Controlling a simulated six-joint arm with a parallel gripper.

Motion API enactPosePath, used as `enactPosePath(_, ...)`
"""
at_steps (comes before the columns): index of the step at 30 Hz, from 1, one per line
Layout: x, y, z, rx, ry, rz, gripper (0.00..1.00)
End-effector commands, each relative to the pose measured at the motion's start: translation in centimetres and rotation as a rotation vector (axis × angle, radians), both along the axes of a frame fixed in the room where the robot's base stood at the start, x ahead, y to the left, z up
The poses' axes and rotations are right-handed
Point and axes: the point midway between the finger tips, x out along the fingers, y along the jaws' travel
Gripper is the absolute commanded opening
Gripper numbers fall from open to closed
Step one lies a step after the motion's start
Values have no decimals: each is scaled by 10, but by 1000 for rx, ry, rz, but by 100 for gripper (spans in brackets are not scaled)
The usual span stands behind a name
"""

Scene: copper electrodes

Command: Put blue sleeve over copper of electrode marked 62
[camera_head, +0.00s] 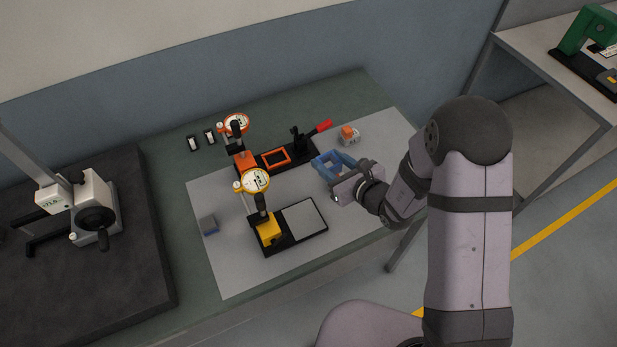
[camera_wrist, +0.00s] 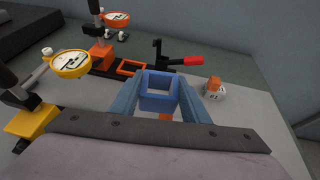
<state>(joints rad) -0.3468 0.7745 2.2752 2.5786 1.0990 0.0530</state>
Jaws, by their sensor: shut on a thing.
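The blue sleeve (camera_wrist: 157,102) is a square open frame, held between the two blue-grey fingers of my gripper (camera_wrist: 160,100). In the head view, the sleeve (camera_head: 322,167) is at the tip of my gripper (camera_head: 338,168), over the right part of the grey mat. An electrode (camera_wrist: 214,91) with an orange copper block on a pale round base stands to the right of the sleeve, apart from it; it also shows in the head view (camera_head: 348,135). Its mark is too small to read surely. A second orange patch (camera_wrist: 166,117) shows just below the sleeve, mostly hidden.
An orange dial gauge stand (camera_head: 243,160) with an orange frame and a red-handled clamp (camera_head: 318,129) stands behind. A yellow dial gauge stand (camera_head: 268,231) is to the left. A small grey-blue block (camera_head: 208,225) lies on the grey mat (camera_head: 235,275), whose front is clear.

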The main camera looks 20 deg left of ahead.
Motion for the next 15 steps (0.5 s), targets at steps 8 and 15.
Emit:
enactPosePath(8, 17, -16, 1, 1, 1, -102, 20)
enactPosePath(15, 17, -16, 1, 1, 0, -105, 20)
